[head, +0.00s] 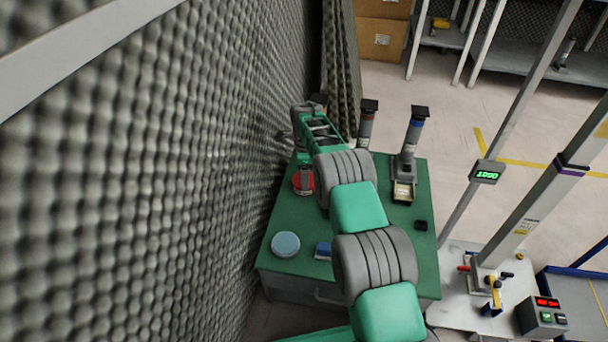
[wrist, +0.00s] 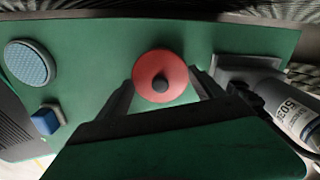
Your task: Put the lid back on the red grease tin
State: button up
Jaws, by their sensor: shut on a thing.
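A round red lid (wrist: 150,92) with a dark knob at its centre sits between the fingertips of my gripper (wrist: 161,78) in the wrist view. The fingers lie on either side of it and are shut on it. In the head view a round red shape (head: 297,187) shows on the far left part of the green bench, partly covered by a grey part in front of it. I cannot separate the red grease tin from the lid; any tin below the lid is hidden from the wrist camera.
The green bench (head: 270,253) holds a round blue-topped item (head: 285,244), a blue block (head: 323,250) and a small black block (head: 421,225). A grey device (head: 404,170) stands on the right. The foam wall (head: 180,170) runs close along the left.

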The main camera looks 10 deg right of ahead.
jog(key=o, duration=1.3)
jog(key=shift+o, duration=0.2)
jog(key=shift+r, duration=0.1)
jog(key=shift+r+p, duration=2.05)
jog(key=shift+r, duration=1.4)
jog(key=shift+c, duration=0.2)
grip_shut()
jog(key=shift+f, duration=0.15)
